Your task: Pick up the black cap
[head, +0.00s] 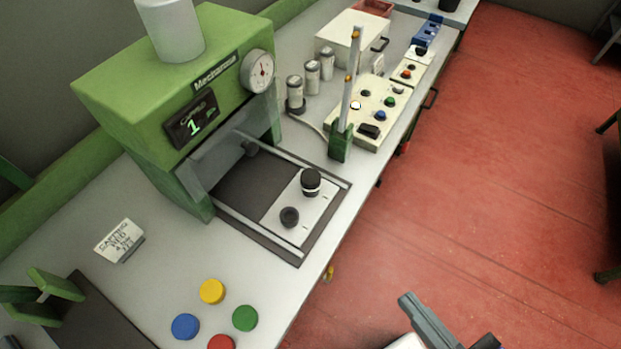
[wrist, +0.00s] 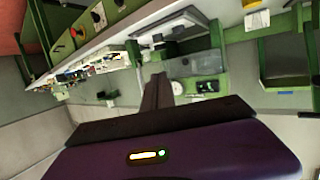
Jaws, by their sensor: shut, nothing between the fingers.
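Two dark round pieces sit on a pale plate (head: 268,219) in the green capping machine (head: 150,85), in the head view. One is a taller black cap-like cylinder (head: 311,180); the other is a low dark round piece (head: 289,217) with a recessed-looking top. I cannot tell for certain which is the black cap. My gripper (head: 406,299) shows at the bottom right of the head view, over the red floor and apart from both pieces. In the wrist view my gripper (wrist: 158,78) has its fingers together and empty.
Yellow (head: 212,291), blue (head: 185,326), green (head: 245,318) and red (head: 221,342) discs lie on the near bench. A card sign (head: 119,240) stands at left. A post (head: 351,80) and control box (head: 376,105) stand beyond the machine.

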